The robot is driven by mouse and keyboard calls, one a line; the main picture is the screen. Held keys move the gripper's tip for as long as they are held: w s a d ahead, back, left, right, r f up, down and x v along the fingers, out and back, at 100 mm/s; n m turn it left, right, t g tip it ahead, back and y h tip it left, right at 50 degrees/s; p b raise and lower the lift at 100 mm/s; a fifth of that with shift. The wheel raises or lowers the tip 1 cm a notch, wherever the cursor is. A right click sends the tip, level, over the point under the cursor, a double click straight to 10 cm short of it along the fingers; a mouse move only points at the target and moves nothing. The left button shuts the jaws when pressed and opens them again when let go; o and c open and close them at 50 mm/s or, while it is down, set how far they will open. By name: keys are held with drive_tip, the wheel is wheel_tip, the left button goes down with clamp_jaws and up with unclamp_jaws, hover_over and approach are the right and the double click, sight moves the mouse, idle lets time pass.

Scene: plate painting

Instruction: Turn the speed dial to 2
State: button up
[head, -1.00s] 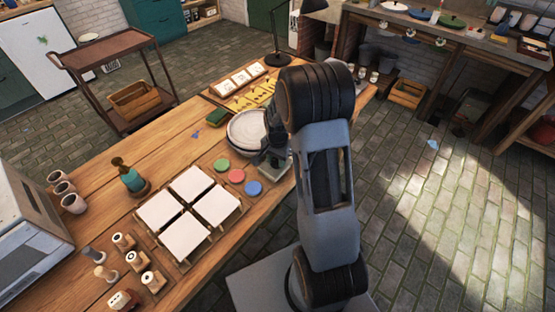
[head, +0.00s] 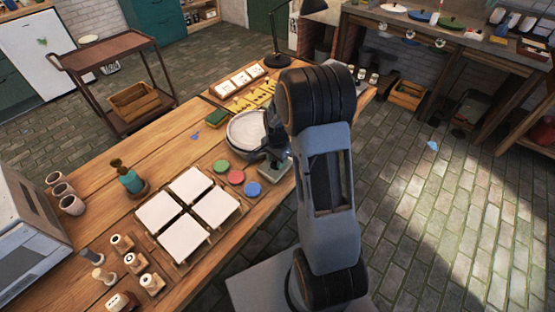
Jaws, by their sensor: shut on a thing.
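The round pale plate (head: 247,129) sits on the turning wheel at the far right edge of the workbench. A small grey-green control box (head: 284,167) stands at the wheel's near right side. My gripper (head: 274,156) reaches down to this box, small and dark in the picture. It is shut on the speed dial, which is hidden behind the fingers. The dial's markings and pointer cannot be read from here.
Green, red and blue discs (head: 236,177) lie near the box. Several white square tiles (head: 187,214) fill a wooden tray at the front. A teal bottle (head: 131,180), cups and stamps stand at left. A black lamp (head: 278,40) stands behind the wheel.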

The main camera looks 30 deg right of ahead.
drive_tip(key=o, duration=0.9)
drive_tip(key=shift+r, duration=0.15)
wheel_tip(320, 180, up, 14)
drive_tip(key=shift+f, duration=0.2)
idle(0.3)
